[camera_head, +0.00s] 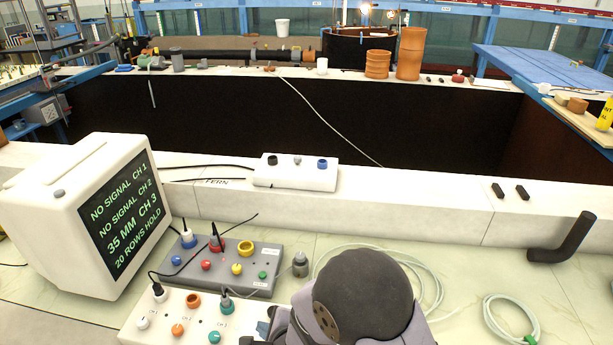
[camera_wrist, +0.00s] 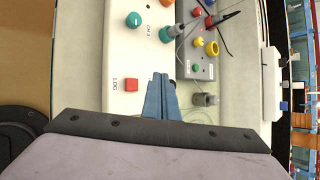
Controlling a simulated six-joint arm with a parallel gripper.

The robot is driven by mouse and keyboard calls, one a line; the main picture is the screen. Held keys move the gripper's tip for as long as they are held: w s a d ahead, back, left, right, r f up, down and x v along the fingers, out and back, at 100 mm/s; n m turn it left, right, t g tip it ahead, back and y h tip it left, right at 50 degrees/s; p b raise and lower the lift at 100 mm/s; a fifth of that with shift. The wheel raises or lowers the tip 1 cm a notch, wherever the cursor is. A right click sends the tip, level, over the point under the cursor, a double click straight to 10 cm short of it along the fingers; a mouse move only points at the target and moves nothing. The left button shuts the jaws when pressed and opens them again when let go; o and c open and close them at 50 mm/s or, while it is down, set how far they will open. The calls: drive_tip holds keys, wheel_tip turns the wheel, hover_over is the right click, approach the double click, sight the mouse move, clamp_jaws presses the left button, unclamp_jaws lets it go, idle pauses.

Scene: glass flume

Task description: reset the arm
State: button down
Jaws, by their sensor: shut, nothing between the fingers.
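My gripper (camera_wrist: 160,77) is in the lower middle of the wrist view, its blue fingers together and empty. I cannot tell whether the tips touch the box. In the head view, my arm's dark rounded link at the bottom hides most of the gripper. The white box (camera_head: 170,325) with its coloured knobs is left of my arm there. A grey box (camera_head: 233,285) with coloured knobs and plugged cables stands behind it.
A monitor (camera_head: 120,215) stands at the left. A small grey cylinder (camera_head: 300,265) stands close behind my arm. A coiled pale hose (camera_head: 490,318) and a bent black pipe (camera_head: 565,245) lie right. A white ledge (camera_head: 420,200) with a white switch box (camera_head: 295,175) runs behind.

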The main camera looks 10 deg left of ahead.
drive_tip(key=s+d+f+n, duration=0.1)
drive_tip(key=n, duration=0.1)
drive_tip(key=s+f+n+g+h, duration=0.1)
drive_tip(key=n, duration=0.1)
drive_tip(key=s+d+f+n, duration=0.1)
drive_tip(key=n, duration=0.2)
drive_tip(key=shift+d+f+g+h, duration=0.15)
drive_tip(key=shift+d+g+h, duration=0.15)
drive_tip(key=shift+g, duration=0.1)
drive_tip(key=s+d+f+n+g+h, duration=0.3)
drive_tip(key=s+d+n+g+h, duration=0.3)
drive_tip(key=s+d+n, duration=0.85)
drive_tip(key=s+d+r+n+g, duration=0.2)
drive_tip(key=s+d+r+n, duration=0.1)
drive_tip(key=d+r, duration=0.3)
drive_tip(key=w+d+r+m+t+y, duration=0.1)
drive_tip(key=w+d+r+m+t, duration=0.2)
drive_tip(key=w+d+r+m, duration=0.3)
drive_tip(key=w+d+r, duration=0.1)
drive_tip(key=d+r, duration=0.1)
drive_tip(key=d, duration=0.1)
drive_tip(key=shift+r+m, duration=0.35)
idle(1.3)
